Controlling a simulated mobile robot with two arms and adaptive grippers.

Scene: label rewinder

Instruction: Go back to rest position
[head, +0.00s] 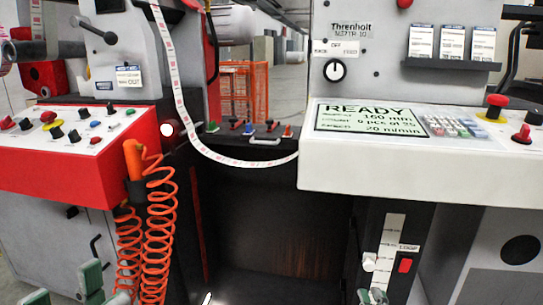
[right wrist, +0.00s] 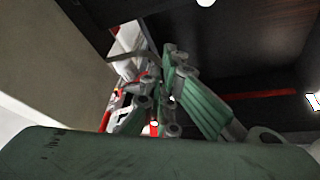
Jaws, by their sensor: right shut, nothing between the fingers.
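My left gripper (head: 92,282) shows only in part at the bottom left edge of the head view, with green finger parts in front of the grey cabinet. I cannot tell its opening. My right gripper (head: 372,297) just shows at the bottom edge of the head view, below the white loop lever panel. In the right wrist view my right gripper (right wrist: 172,62) has its green fingers drawn together, with nothing between them.
A red control box (head: 60,165) and orange coiled hose (head: 160,215) stand at the left. A white console (head: 400,170) with a READY screen stands at the right. A label strip (head: 205,150) hangs between the machines. Below it is an open dark recess (head: 270,220).

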